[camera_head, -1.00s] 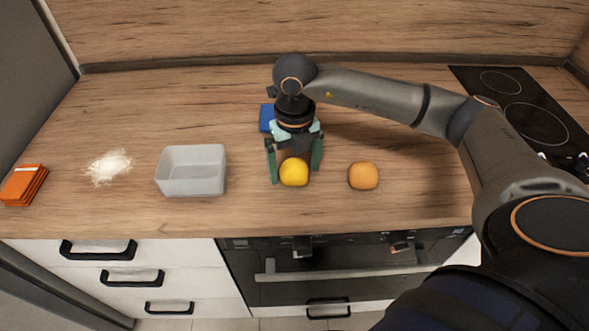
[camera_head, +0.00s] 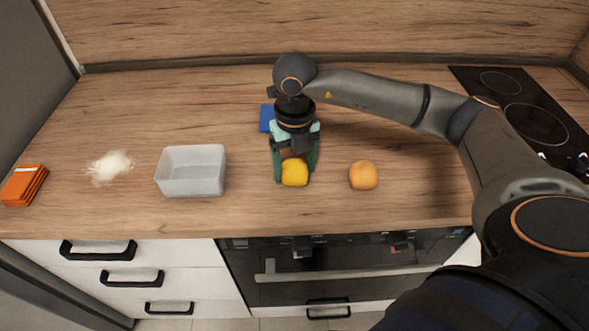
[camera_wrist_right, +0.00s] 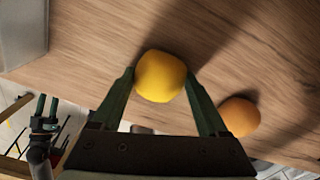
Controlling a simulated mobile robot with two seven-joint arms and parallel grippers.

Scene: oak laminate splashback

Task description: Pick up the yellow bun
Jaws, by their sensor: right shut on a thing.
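The yellow bun (camera_head: 295,173) is on the wooden counter near its front edge. My right gripper (camera_head: 294,174) comes down over it from above, with a green finger on each side, and is shut on it. In the right wrist view the yellow bun (camera_wrist_right: 160,76) sits between the tips of the two fingers (camera_wrist_right: 162,82). I cannot tell whether the bun is lifted off the counter.
An orange-brown bun (camera_head: 363,175) lies just right of the gripper. A grey open container (camera_head: 190,186) stands to the left. Further left are white powder (camera_head: 110,167) and an orange stack (camera_head: 24,186). A blue item (camera_head: 267,117) is behind the gripper, and a black hob (camera_head: 520,105) at right.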

